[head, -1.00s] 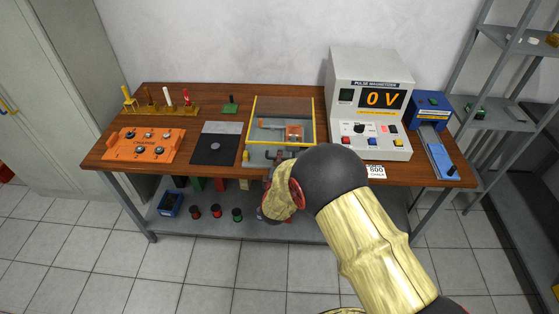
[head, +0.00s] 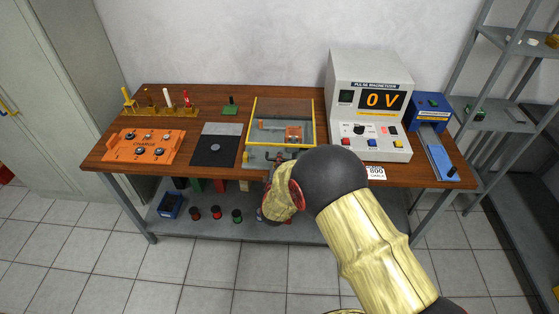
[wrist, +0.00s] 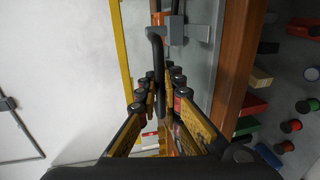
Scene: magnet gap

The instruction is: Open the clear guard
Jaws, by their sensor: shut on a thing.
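The clear guard (head: 246,130) is a see-through cover with yellow edges over a grey fixture in the middle of the bench. An orange block (head: 293,133) shows inside its outline. In the wrist view, the handle runs up from between the fingers beside a grey block (wrist: 175,30). A yellow edge (wrist: 122,45) runs to its left. In the head view, my arm hides the fingers. I cannot tell how far the guard is raised.
The pulse magnetizer (head: 370,100) reads 0 V, right of the fixture. A blue device (head: 437,150) stands at the right end. The bench's front edge (wrist: 236,80) is close to my gripper.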

